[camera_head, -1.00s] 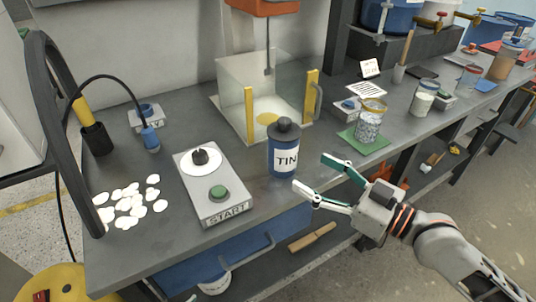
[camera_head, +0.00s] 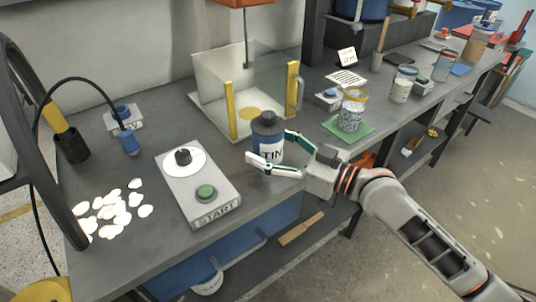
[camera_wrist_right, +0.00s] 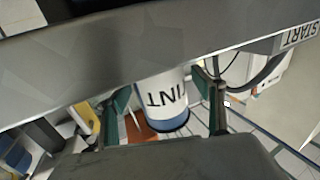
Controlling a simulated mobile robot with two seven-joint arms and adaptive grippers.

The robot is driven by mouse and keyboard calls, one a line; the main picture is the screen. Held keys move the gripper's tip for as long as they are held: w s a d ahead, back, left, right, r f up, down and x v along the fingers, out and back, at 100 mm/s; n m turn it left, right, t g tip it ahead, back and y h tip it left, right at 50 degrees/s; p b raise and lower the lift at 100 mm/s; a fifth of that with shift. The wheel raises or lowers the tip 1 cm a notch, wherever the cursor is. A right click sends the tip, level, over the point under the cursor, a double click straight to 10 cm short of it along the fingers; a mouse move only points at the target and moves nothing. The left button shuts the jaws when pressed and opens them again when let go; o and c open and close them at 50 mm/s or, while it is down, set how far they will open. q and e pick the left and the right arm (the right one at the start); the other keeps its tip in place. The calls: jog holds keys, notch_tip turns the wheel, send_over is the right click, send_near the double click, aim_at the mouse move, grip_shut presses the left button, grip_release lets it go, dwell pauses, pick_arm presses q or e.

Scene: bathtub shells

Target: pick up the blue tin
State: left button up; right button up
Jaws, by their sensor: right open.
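The blue tin (camera_head: 266,126), with a dark cap and a white label reading TIN, stands upright near the front edge of the bench (camera_head: 95,255). My right gripper (camera_head: 271,147) is open, with one fingertip in front of the tin and the other at its right side. In the right wrist view the tin (camera_wrist_right: 165,97) appears upside down between the two spread fingers (camera_wrist_right: 166,104). The near finger hides part of the label in the head view. I cannot tell whether a finger touches the tin.
A START box (camera_head: 198,190) with a green button stands left of the tin. A clear-walled press (camera_head: 212,105) with yellow posts is behind it. A jar of shells (camera_head: 351,112) on a green mat (camera_head: 362,133) is to the right. White shells (camera_head: 112,208) lie at the left.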

jog(key=shift+w+a, duration=0.15)
jog(key=shift+a, duration=0.1)
jog(key=shift+c, duration=0.4)
